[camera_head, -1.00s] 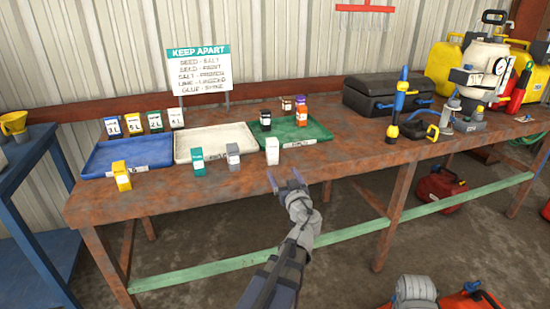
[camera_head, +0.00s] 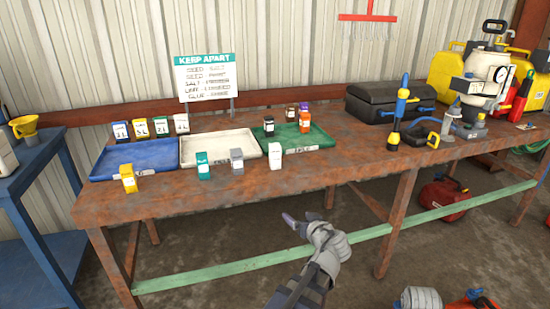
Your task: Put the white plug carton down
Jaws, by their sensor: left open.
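The white carton (camera_head: 275,156) stands upright on the rusty brown bench (camera_head: 330,172), just in front of the green tray (camera_head: 327,143). Nothing is holding it. My left gripper (camera_head: 301,218) is open and empty. It is in front of the bench's front edge and lower in the picture than the carton, clearly apart from it. My right gripper is out of view.
A yellow carton (camera_head: 128,178), a teal carton (camera_head: 203,166) and a grey carton (camera_head: 237,160) stand along the bench front. Behind are a blue tray (camera_head: 150,157), a cream tray (camera_head: 218,148) and a KEEP APART sign (camera_head: 206,80). A black case (camera_head: 385,104) stands farther right.

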